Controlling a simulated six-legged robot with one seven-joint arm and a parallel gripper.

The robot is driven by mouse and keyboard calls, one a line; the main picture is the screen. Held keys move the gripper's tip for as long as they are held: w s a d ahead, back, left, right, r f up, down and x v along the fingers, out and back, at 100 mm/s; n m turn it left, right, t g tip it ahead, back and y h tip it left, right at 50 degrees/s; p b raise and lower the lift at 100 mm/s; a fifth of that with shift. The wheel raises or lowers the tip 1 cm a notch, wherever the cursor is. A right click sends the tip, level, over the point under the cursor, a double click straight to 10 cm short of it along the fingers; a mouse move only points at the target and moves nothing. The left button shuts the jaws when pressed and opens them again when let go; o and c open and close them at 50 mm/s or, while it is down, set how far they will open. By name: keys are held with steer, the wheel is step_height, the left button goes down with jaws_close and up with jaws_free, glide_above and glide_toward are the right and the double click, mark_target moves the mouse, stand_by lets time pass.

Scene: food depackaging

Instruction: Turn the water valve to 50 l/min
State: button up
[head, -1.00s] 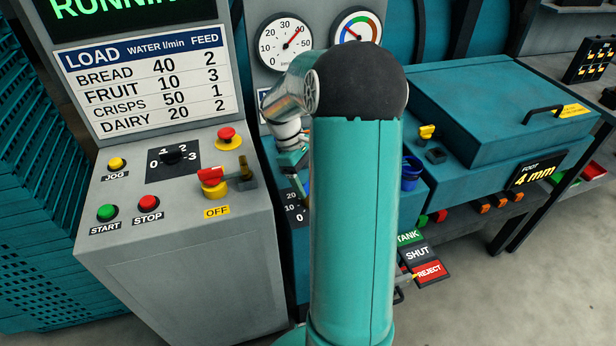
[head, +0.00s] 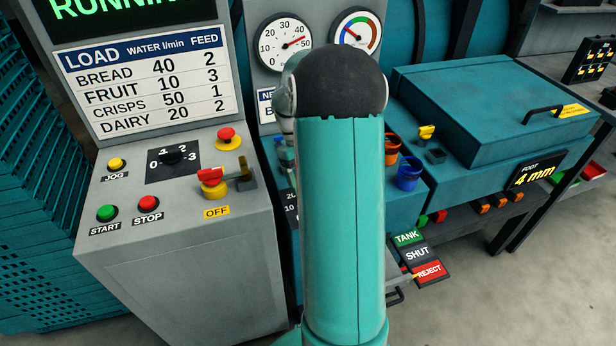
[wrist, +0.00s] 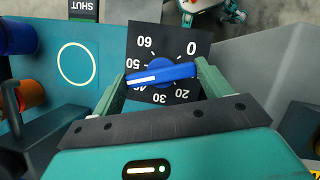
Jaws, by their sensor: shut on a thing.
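The water valve is a blue bar handle (wrist: 165,74) on a black dial plate (wrist: 186,40) marked from 0 to 60, seen in the wrist view. A white line on the handle points left, between the 50 and 40 marks. My gripper (wrist: 161,72) is shut on the handle, with one green finger at each end. The left finger is near the 40 mark. In the head view my arm hides the handle and gripper.
The load sign (head: 150,82) lists crisps at 50 l/min. The control console (head: 180,262) stands to the left. Orange (head: 391,149) and blue (head: 408,174) round parts sit right of my arm. A teal lidded box (head: 500,105) stands further right.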

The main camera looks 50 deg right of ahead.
steer(key=m+y, duration=0.1)
steer(key=m, duration=0.4)
steer(key=shift+d+t+y, duration=0.15)
steer(key=shift+t+y, duration=0.25)
steer(key=shift+m, duration=0.3)
steer(key=o, duration=1)
steer(key=shift+r, duration=0.1)
steer(key=v, duration=1.3)
steer(key=shift+w+d+r, duration=0.1)
steer(key=shift+d+r, duration=0.05)
steer(key=shift+r, duration=0.1)
